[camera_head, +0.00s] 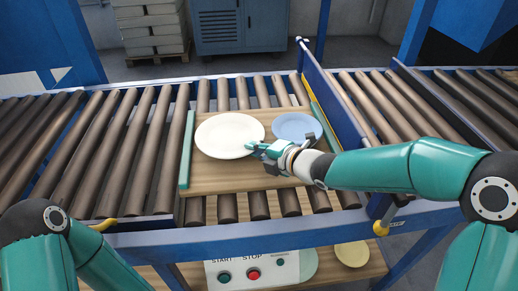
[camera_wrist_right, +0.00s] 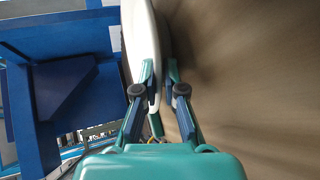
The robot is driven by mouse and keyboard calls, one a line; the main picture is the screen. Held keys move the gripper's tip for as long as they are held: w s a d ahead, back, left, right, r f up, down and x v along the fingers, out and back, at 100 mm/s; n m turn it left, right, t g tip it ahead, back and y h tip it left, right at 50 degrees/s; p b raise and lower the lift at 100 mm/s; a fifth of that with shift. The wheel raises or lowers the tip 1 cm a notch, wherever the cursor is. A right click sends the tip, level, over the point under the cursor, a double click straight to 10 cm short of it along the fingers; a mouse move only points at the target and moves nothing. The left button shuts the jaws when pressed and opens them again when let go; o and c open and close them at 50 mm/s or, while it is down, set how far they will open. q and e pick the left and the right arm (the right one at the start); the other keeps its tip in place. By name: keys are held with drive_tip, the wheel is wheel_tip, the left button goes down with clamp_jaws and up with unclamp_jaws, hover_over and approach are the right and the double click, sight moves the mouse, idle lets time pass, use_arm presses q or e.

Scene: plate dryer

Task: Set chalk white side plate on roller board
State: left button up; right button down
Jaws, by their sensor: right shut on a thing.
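The chalk white side plate (camera_head: 229,135) is over the left part of the wooden roller board (camera_head: 225,179) in the head view. My right gripper (camera_head: 258,148) is shut on the plate's right edge. In the right wrist view, the plate (camera_wrist_right: 141,45) shows edge-on between the fingers of my right gripper (camera_wrist_right: 158,85), with the brown board surface beside it. I cannot tell whether the plate touches the board. My left arm shows at the lower left of the head view, but its gripper is out of view.
A light blue plate (camera_head: 297,127) lies on the board, right of the white plate. A blue upright guard (camera_head: 331,101) stands right of the board. Below are a control box (camera_head: 252,272) and a cream plate (camera_head: 352,254) on a lower shelf. Bare rollers (camera_head: 122,150) extend left.

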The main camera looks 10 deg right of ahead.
drive_tip(key=c, duration=1.6)
unclamp_jaws()
drive_tip(key=shift+o, duration=0.2)
wheel_tip(320, 180, up, 4)
drive_tip(key=p, duration=0.2)
hover_over(288, 182)
drive_tip(key=w, duration=0.1)
drive_tip(key=shift+a, duration=0.4)
drive_tip(key=shift+v, duration=0.75)
